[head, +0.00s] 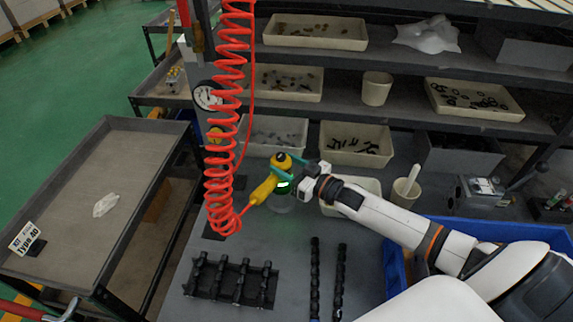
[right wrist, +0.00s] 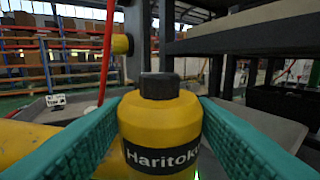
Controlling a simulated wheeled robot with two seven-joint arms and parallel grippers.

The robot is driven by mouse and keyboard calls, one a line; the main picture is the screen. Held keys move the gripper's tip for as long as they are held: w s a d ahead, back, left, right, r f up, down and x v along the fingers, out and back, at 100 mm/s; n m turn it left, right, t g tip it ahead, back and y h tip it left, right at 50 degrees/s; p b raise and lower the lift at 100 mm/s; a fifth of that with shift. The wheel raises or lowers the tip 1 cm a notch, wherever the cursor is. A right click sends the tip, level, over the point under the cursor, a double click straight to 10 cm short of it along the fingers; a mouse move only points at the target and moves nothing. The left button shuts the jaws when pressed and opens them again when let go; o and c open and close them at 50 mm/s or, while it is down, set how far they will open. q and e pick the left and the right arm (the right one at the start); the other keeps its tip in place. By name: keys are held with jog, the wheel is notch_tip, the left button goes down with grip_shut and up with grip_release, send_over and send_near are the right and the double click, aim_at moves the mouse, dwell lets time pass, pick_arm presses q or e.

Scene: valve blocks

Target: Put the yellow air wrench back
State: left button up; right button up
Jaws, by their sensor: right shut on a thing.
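The yellow air wrench (head: 263,190) is in my right gripper (head: 287,172), above the grey workbench in the head view. Its black-tipped head is up, and its handle slopes down to the left to the red coiled hose (head: 222,150). In the right wrist view, the wrench head (right wrist: 160,125) with a black cap and "Haritoko" label sits between the teal fingers, which are shut on it. My left gripper is not in view.
A pressure gauge (head: 207,96) is on the post. Shelves with parts bins (head: 355,144) stand behind. A black rack of valve parts (head: 232,282) and two dark bars (head: 327,280) lie on the bench. A blue crate (head: 393,275) is at right. A grey cart (head: 85,190) is at left.

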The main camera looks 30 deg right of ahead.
jog(key=shift+r, duration=0.25)
jog(key=o, duration=1.4)
jog(key=shift+s+f, duration=0.15)
jog(key=shift+f, duration=0.25)
jog(key=shift+r+b+v, duration=0.15)
jog(key=shift+b+v, duration=0.2)
jog(key=shift+v, duration=2.6)
jog(key=shift+r+b+v, duration=0.15)
jog(key=shift+b+v, duration=0.2)
jog(key=shift+v, duration=2.65)
jog(key=shift+a, duration=0.1)
